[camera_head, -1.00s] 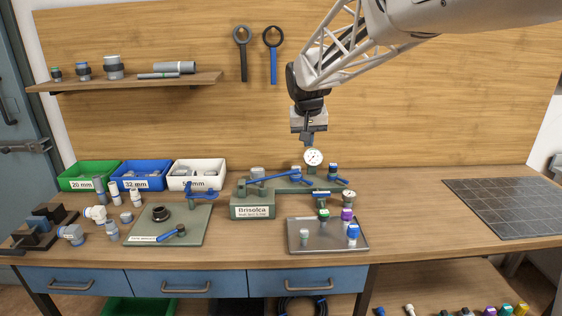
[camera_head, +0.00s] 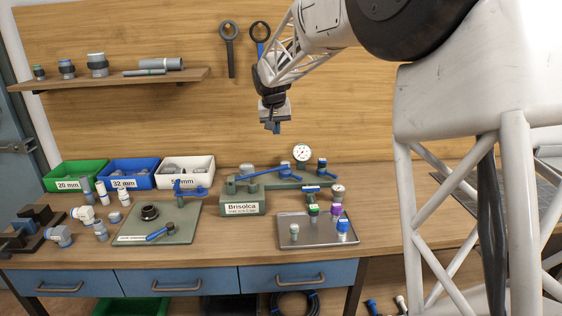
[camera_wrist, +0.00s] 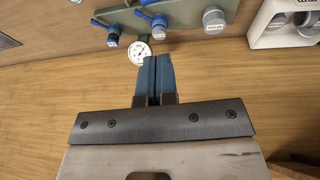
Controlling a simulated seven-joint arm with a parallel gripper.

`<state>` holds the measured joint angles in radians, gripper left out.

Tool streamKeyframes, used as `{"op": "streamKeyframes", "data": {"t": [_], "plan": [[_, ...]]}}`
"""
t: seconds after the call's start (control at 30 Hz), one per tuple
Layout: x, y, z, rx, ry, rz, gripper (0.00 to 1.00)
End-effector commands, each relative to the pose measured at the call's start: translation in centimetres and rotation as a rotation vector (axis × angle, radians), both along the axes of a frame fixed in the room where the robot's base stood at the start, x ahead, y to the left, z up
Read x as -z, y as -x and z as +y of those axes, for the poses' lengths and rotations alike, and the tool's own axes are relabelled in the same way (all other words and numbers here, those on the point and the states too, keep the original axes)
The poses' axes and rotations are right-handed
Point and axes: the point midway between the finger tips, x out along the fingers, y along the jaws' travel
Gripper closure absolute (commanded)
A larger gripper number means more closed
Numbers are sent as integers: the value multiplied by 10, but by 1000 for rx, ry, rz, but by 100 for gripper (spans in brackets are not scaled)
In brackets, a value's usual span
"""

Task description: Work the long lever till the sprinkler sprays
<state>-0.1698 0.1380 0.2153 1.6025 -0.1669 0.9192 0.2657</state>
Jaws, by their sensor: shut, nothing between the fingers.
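My gripper (camera_head: 275,128) is shut and empty, pointing down in the air above and behind the manifold, apart from the lever. In the wrist view its blue fingertips (camera_wrist: 153,62) are together, close in the picture to the white gauge (camera_wrist: 140,52). Part of the manifold with blue handles shows at the top there. I cannot tell which fitting is the sprinkler; no spray shows.
A round gauge (camera_head: 302,153) stands up at the manifold's back. A grey tray (camera_head: 290,240) with several coloured caps lies in front right. A green board (camera_head: 187,232) with a short blue handle lies left. Three bins (camera_head: 130,187) stand behind it. My arm hides the bench's right part.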

Motion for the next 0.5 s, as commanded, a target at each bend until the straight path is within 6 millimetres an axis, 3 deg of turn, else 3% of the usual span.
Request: {"op": "streamKeyframes", "data": {"t": [0.5], "plan": [[13,-4,-1,0,0,1,100]]}}
